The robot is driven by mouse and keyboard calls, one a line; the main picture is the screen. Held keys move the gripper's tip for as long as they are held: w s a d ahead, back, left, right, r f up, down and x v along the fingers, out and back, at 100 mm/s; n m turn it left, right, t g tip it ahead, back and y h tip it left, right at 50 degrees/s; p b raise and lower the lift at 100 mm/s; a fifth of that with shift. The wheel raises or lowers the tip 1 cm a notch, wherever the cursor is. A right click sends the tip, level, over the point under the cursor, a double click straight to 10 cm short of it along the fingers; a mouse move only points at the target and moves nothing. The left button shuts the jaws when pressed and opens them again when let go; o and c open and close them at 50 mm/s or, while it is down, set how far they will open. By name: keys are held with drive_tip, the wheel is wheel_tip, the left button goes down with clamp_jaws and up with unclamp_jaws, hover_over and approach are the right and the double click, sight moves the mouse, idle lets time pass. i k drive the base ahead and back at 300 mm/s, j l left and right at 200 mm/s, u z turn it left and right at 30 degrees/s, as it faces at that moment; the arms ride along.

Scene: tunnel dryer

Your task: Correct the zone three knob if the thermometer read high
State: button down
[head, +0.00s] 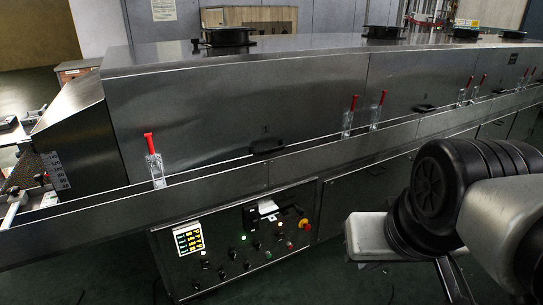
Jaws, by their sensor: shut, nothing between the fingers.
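The control panel (170,270) on the dryer's lower front carries several small black knobs (221,273), some beside lit lamps. Their labels are too small to read, so I cannot tell which is zone three. A white plate with a number scale (55,170) stands at the left end, possibly the thermometer; I cannot make out its reading. My gripper (458,288) is at the lower right, partly hidden behind my arm. Its dark fingers look shut and empty, pointing down, well right of the panel and apart from it.
The steel dryer housing (215,100) spans the view, with a rail (100,217) along its front. Dark floor shows below.

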sight(257, 245)
drive_tip(key=i+l+u, duration=0.15)
drive_tip(key=i, duration=0.55)
drive_tip(key=i+l+u, duration=0.15)
drive_tip(key=i, duration=0.6)
drive_tip(key=u, duration=0.7)
drive_tip(key=i, duration=0.05)
